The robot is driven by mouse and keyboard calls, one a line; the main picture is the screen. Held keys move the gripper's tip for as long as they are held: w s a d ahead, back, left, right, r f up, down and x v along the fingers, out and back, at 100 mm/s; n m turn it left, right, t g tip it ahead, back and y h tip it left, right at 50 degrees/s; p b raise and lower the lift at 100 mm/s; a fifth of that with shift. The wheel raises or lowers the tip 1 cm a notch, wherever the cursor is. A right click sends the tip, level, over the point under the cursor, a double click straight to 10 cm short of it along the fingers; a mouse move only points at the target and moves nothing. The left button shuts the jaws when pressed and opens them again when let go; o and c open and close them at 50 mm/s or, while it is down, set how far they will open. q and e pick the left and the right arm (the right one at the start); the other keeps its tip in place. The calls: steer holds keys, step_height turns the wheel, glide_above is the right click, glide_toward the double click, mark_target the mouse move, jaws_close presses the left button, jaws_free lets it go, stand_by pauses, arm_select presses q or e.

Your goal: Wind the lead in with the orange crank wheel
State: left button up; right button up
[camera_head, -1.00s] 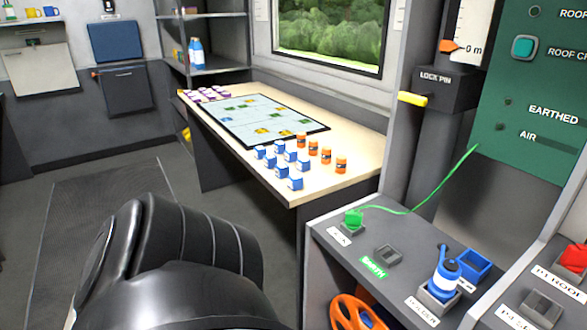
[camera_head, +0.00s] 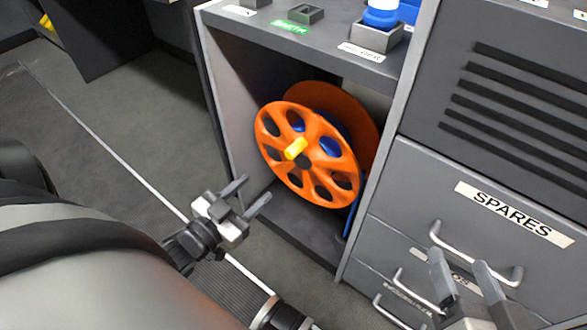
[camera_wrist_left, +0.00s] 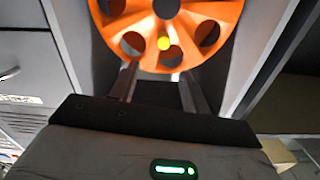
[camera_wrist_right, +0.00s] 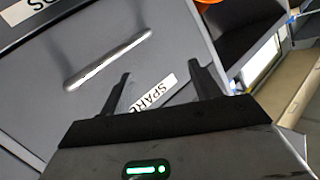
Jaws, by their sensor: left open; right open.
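The orange crank wheel (camera_head: 274,136) stands upright in an open bay under the counter. It has several round holes and a yellow knob (camera_head: 296,149) on its front face. A second orange disc and some blue lead (camera_head: 330,147) show behind it. My left gripper (camera_head: 251,194) is open and empty, in front of the bay and below and left of the knob. In the left wrist view the knob (camera_wrist_left: 164,43) appears beyond and between the open fingers, apart from them. My right gripper (camera_head: 458,262) is open and empty in front of the drawers.
The bay's left wall (camera_head: 228,90) and floor edge frame the wheel. To the right stand grey drawers with a SPARES label (camera_head: 514,213) and metal handles (camera_head: 470,262). The counter above carries sockets (camera_head: 306,13) and a blue-and-white plug (camera_head: 382,14). Floor lies clear at left.

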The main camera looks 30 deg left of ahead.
mark_target(288, 156)
arm_select(q)
steer(key=w+b, duration=0.1)
steer(key=w, duration=0.2)
steer(key=w+b, duration=0.1)
steer(key=w, duration=0.3)
steer(key=w+f+b, duration=0.1)
steer(key=w+b, duration=0.1)
steer(key=w, duration=0.2)
steer(key=shift+w+d, duration=0.1)
steer(key=shift+w, duration=0.15)
steer(key=w+b, duration=0.1)
steer(key=w, duration=0.2)
steer(key=shift+w+d, duration=0.1)
steer(key=shift+w, duration=0.1)
steer(key=shift+w+r, duration=0.1)
steer(key=shift+w, duration=0.3)
arm_select(e)
steer(key=r+t, duration=0.1)
steer(key=w+r+y, duration=0.1)
steer(key=r+t+y, duration=0.1)
steer(key=shift+w+a+t, duration=0.2)
steer(key=shift+a+t, duration=0.1)
steer(key=shift+a, duration=0.05)
arm_select(q)
jaws_close()
